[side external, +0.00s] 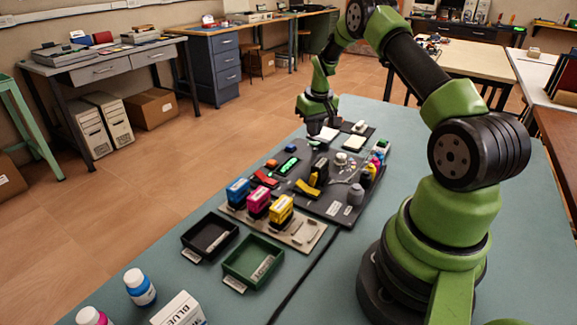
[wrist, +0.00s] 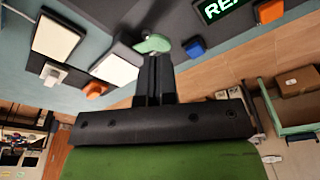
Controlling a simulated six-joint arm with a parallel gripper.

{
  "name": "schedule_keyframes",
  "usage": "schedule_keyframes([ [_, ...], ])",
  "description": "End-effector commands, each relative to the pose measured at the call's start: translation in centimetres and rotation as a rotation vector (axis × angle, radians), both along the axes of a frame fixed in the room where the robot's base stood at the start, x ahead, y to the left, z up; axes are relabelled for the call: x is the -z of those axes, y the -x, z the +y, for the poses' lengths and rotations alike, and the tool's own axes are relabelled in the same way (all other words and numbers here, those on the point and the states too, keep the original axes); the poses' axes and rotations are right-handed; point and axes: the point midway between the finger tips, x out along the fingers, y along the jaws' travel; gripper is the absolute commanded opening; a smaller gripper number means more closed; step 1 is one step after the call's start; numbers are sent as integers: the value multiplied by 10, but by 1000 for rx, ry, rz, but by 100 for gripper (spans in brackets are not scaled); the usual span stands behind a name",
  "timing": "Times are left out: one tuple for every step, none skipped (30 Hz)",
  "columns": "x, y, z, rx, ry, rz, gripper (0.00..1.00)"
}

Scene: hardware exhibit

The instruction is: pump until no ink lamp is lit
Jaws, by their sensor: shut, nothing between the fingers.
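My gripper (side external: 316,124) is shut and empty, over the far end of the dark exhibit board (side external: 318,202). In the wrist view its closed fingers (wrist: 153,82) point at a pale green rounded part (wrist: 152,44); I cannot tell whether they touch it, or whether it is the pump. A green-lit display (side external: 288,166) is on the board; its letters "RE" show in the wrist view (wrist: 222,9). Blue (side external: 238,191), magenta (side external: 259,204) and yellow (side external: 281,211) cartridges stand upright at the board's near end. I cannot make out which ink lamps are lit.
White pads (wrist: 56,36) lie near my gripper, with an orange button (wrist: 95,89) and a blue button (wrist: 195,47). A black tray (side external: 210,236) and a green tray (side external: 253,262) sit nearer the camera. Bottles (side external: 140,287) and a white box (side external: 179,310) stand at the front.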

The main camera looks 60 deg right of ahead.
Motion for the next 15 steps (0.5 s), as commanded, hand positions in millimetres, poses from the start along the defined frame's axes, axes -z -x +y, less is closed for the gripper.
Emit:
schedule_keyframes([
  [0,0,0,0,0,0,0],
  [0,0,0,0,0,0,0],
  [0,0,0,0,0,0,0],
  [1,0,0,0,0,0,0],
  [1,0,0,0,0,0,0],
  [2,0,0,0,0,0,0],
  [3,0,0,0,0,0,0],
  [4,0,0,0,0,0,0],
  [5,0,0,0,0,1,0],
  [6,0,0,0,0,1,0],
  [7,0,0,0,0,1,0],
  [8,0,0,1,-1,1,0],
  [9,0,0,1,-1,1,0],
  [10,0,0,1,-1,1,0],
  [11,0,0,1,-1,1,0],
])
